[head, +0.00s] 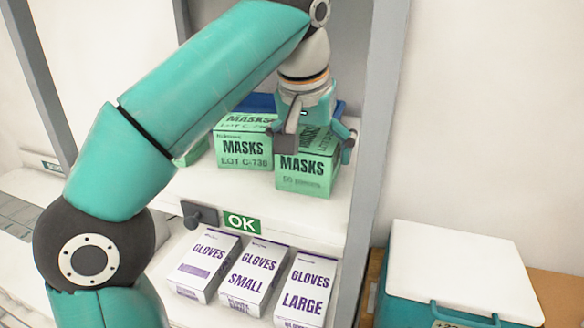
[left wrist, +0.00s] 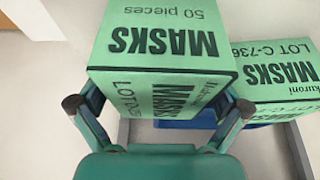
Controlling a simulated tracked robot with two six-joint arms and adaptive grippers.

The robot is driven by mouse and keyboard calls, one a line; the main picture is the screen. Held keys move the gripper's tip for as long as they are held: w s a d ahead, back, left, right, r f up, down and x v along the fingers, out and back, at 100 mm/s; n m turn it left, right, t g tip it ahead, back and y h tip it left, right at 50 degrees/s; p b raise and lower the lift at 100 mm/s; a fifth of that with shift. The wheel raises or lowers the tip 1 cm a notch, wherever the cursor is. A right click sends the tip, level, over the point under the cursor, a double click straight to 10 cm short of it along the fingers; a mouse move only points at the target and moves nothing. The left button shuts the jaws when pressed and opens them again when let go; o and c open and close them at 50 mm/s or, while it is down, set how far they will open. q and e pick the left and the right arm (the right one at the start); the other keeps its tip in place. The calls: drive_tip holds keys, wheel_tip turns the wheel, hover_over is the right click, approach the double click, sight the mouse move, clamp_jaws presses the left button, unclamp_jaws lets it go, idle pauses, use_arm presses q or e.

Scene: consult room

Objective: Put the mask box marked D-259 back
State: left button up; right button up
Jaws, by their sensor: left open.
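A green mask box (head: 307,174) marked "50 pieces" stands at the front of the white shelf's upper board (head: 240,200), its front near the edge. Its lot code is cut off by my gripper, so I cannot read D-259. My left gripper (head: 318,147) is above this box with its fingers open on either side of it. In the left wrist view the box (left wrist: 158,42) lies between the spread fingertips (left wrist: 160,106); contact cannot be told. A second green mask box (head: 243,150), marked LOT C-736, stands to its left; it also shows in the wrist view (left wrist: 278,75). My right gripper is out of view.
A blue thing (head: 257,102) is behind the mask boxes. A green OK sign (head: 242,222) is on the shelf edge. Glove boxes (head: 254,270) stand on the board below. A grey upright (head: 378,130) bounds the shelf's right. A white-lidded teal cooler (head: 455,270) stands beyond it.

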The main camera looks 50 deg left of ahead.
sight(302, 185)
use_arm(q)
drive_tip(key=shift+v, duration=1.2)
drive_tip(key=s+d+b, duration=0.1)
drive_tip(key=s, duration=0.1)
drive_tip(key=s+d, duration=0.1)
drive_tip(key=s+d+b, duration=0.1)
drive_tip(key=s, duration=0.1)
drive_tip(key=shift+s+d+f+b, duration=0.1)
drive_tip(key=shift+s+f+b, duration=0.1)
drive_tip(key=shift+s+b, duration=0.1)
drive_tip(key=s, duration=0.1)
drive_tip(key=s+d, duration=0.2)
drive_tip(key=shift+s+r+p, duration=0.3)
drive_tip(key=shift+s+p, duration=0.05)
drive_tip(key=shift+s, duration=0.05)
drive_tip(key=shift+s+d+f, duration=0.15)
drive_tip(key=shift+s+d, duration=0.15)
drive_tip(key=shift+s, duration=0.35)
